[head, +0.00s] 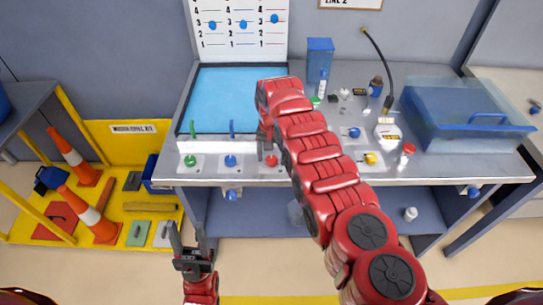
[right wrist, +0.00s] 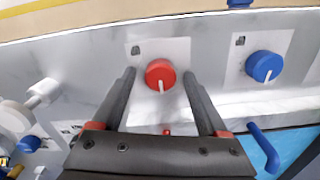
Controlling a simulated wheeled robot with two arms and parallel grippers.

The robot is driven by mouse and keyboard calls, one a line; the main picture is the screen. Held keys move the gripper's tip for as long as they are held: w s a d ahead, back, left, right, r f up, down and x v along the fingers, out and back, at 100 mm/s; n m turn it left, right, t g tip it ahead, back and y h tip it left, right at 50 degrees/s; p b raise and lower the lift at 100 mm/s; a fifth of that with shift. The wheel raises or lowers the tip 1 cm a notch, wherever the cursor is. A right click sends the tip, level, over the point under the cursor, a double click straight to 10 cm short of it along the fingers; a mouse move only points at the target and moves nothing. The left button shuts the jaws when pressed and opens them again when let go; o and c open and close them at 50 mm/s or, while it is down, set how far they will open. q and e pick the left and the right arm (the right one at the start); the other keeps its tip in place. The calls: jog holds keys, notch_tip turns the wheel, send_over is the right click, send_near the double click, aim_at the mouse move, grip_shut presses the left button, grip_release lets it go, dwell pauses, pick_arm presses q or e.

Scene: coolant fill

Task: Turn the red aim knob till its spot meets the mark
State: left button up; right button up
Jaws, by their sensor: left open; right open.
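The red aim knob (head: 271,160) sits on a white plate at the bench's front edge, partly hidden by my right arm. In the right wrist view the red knob (right wrist: 158,70) has a white pointer line aimed down. My right gripper (head: 266,150) is open; in its wrist view the fingers (right wrist: 160,78) stand on either side of the knob, with gaps visible. The white board (head: 238,40) carries numbered columns with blue discs (head: 274,18). No red spot is visible; my arm hides part of the blue panel (head: 230,95). My left gripper (head: 189,240) is open and empty, below the bench front.
A green knob (head: 190,161) and a blue knob (head: 230,161) lie left of the red one, with upright levers behind. A blue box (head: 319,60), bottles and a lidded blue bin (head: 455,115) stand right. Cones (head: 90,215) stand on the yellow left area.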

grip_shut()
dwell(0.3)
jog(key=n+b, duration=0.2)
jog(key=n, duration=0.1)
jog(key=shift+f, duration=0.15)
jog(key=shift+a+n+b, duration=0.1)
jog(key=shift+n+b, duration=1.8)
jog(key=shift+n, duration=0.2)
jog(key=shift+r, duration=0.2)
grip_release()
